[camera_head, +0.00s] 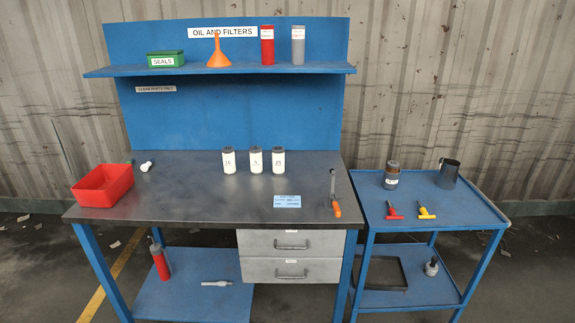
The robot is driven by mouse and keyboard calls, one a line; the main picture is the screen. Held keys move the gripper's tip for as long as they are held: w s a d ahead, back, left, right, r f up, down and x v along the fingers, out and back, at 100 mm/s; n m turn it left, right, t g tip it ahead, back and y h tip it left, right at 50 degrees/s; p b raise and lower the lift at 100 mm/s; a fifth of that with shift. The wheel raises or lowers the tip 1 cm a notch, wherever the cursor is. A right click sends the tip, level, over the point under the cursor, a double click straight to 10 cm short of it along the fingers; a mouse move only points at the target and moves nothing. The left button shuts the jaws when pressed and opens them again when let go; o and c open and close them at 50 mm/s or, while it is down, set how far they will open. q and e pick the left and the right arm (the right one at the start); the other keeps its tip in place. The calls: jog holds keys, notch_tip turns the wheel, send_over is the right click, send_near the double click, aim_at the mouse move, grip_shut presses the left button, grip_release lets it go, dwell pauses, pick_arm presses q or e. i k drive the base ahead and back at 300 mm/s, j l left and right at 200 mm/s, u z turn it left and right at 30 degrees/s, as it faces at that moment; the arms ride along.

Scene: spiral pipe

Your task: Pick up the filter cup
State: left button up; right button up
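No object is labelled as the filter cup, and I cannot tell for certain which one it is. An open dark grey cup (449,174) stands upright on the top of the blue side cart, at the right. Three white containers with dark lids stand in a row on the workbench: the left one (229,162), the middle one (256,161) and the right one (278,161). They bear small printed numbers. A small white piece with a dark end (146,166) lies at the back left of the bench. Neither gripper is in view.
A red bin (120,190) sits at the bench's left edge, an orange-handled tool (336,209) at its right. The bench's middle front is mostly clear.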

aim_at(390, 181)
jog(key=l+u, duration=0.2)
jog(key=u, duration=0.5)
jog(key=i+l+u, duration=0.1)
jog(key=l+u, duration=0.35)
jog(key=l, duration=0.6)
jog(key=k+l+u, duration=0.1)
jog(key=l+u, duration=0.35)
jog(key=l, duration=0.5)
